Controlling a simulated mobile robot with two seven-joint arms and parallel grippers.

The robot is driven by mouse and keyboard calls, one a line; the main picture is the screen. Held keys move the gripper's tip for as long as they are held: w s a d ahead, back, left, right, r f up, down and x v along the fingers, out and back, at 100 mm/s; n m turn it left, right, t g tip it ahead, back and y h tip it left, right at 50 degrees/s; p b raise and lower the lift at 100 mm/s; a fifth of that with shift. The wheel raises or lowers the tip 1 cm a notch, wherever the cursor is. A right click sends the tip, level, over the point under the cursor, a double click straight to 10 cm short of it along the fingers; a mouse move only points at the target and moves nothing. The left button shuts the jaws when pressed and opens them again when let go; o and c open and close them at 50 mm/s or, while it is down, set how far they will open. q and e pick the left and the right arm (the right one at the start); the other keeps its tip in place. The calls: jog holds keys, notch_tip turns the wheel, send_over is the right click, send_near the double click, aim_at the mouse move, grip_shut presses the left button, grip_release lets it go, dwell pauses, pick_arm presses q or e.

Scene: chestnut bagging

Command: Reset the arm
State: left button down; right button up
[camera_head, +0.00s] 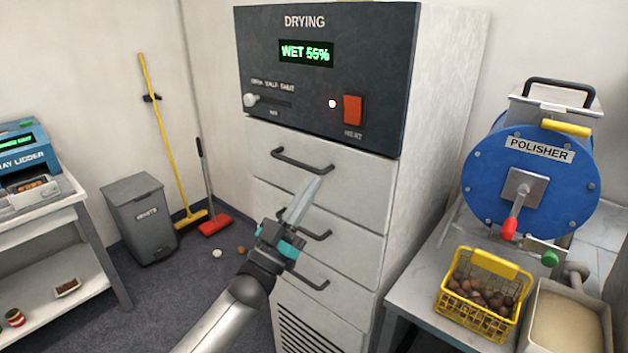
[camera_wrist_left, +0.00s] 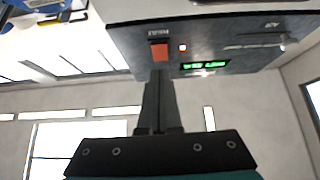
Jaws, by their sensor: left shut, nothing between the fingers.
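My left gripper (camera_head: 302,200) is shut and empty. It is raised in front of the drawers of the drying cabinet (camera_head: 440,110), with its fingers pointing up and slightly right. In the left wrist view my gripper's closed fingers (camera_wrist_left: 155,100) point toward the cabinet's dark control panel (camera_wrist_left: 215,55). The panel reads "DRYING" and "WET 55%" and has a red heat switch (camera_head: 352,109) and a slider knob (camera_head: 251,100). I cannot tell whether the fingers touch a drawer. My right gripper is not in view.
A blue polisher (camera_head: 481,183) stands at the right on a table, near a yellow basket (camera_head: 446,302) of chestnuts and a tub (camera_head: 600,318) of pale material. A grey bin (camera_head: 140,220), a broom (camera_head: 165,130) and a red dustpan (camera_head: 215,224) stand left. Small items lie on the floor.

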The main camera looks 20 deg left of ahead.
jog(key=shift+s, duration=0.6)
